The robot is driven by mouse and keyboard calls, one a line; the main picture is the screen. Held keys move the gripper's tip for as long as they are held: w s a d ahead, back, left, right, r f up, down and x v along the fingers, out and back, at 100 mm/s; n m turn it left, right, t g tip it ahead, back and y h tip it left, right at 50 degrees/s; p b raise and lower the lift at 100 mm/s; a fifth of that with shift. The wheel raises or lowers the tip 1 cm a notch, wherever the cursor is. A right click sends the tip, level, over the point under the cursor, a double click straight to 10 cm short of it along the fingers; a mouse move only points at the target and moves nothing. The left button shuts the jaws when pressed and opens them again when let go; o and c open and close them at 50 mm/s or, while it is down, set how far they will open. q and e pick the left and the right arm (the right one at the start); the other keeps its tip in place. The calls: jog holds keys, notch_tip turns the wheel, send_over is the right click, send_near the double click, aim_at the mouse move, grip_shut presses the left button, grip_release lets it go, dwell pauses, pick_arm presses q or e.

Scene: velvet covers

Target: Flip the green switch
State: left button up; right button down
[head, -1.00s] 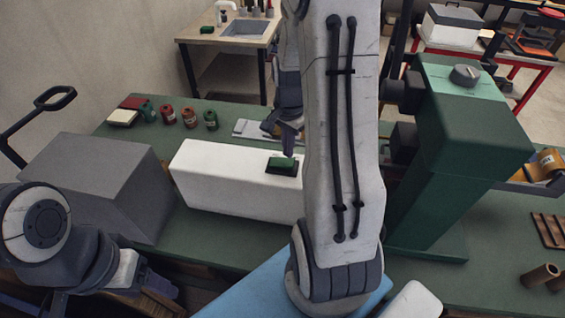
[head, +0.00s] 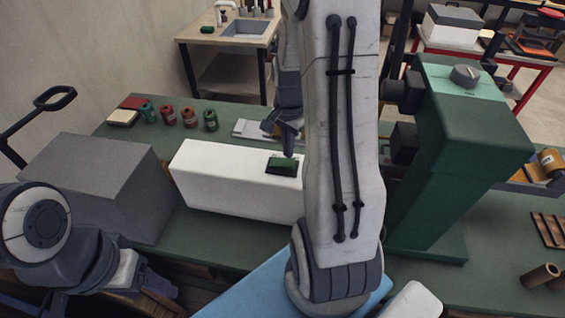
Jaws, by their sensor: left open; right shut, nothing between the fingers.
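The green switch (head: 282,167) sits on the top right of a long white box (head: 225,187), with a dark edge around it. My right gripper (head: 287,147) is shut and empty. It points down just above and behind the switch, and I cannot tell whether it touches it. My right arm hides the right end of the white box. My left gripper (head: 140,284) is low at the left, in front of the grey box and far from the switch. It is open, though its fingers are hard to make out.
A grey box (head: 92,180) stands left of the white box. Several small cans (head: 169,117) stand behind it. A tall green machine (head: 460,135) rises right of my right arm. The green tabletop (head: 176,222) is bare between the grey and white boxes.

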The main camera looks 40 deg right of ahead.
aim_at(288, 162)
jog(key=shift+f+b, duration=1.05)
jog(key=shift+f, duration=0.4)
dwell(0.8)
jog(key=shift+r, duration=0.1)
notch_tip(288, 162, up, 7)
jog(key=p, duration=0.6)
dwell(0.6)
